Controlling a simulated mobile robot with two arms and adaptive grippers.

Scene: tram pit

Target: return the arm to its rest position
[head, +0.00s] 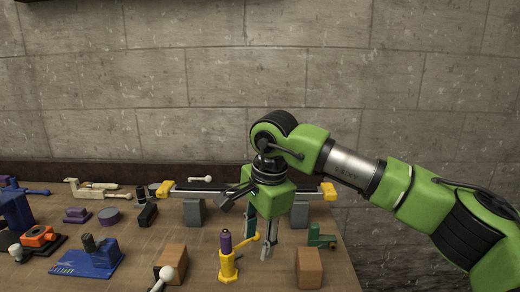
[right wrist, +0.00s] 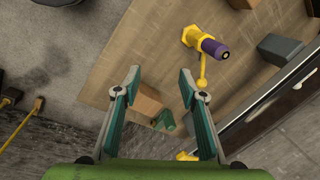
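My right arm reaches in from the right in the head view, with its green gripper (head: 257,240) pointing down over the right part of the wooden workbench (head: 205,266). In the right wrist view the two teal fingers of the right gripper (right wrist: 159,85) stand wide apart with nothing between the tips. The gripper is empty. A yellow tool with a purple handle (head: 226,243) stands on the bench just left of the fingers; it also shows in the right wrist view (right wrist: 212,46). My left gripper is not in view.
Wooden blocks (head: 309,268) and a small green part (head: 319,237) lie near the right gripper. A rail with yellow ends (head: 165,188) runs along the back. A blue tool (head: 90,260) and other parts crowd the left. A stone wall (head: 150,80) stands behind.

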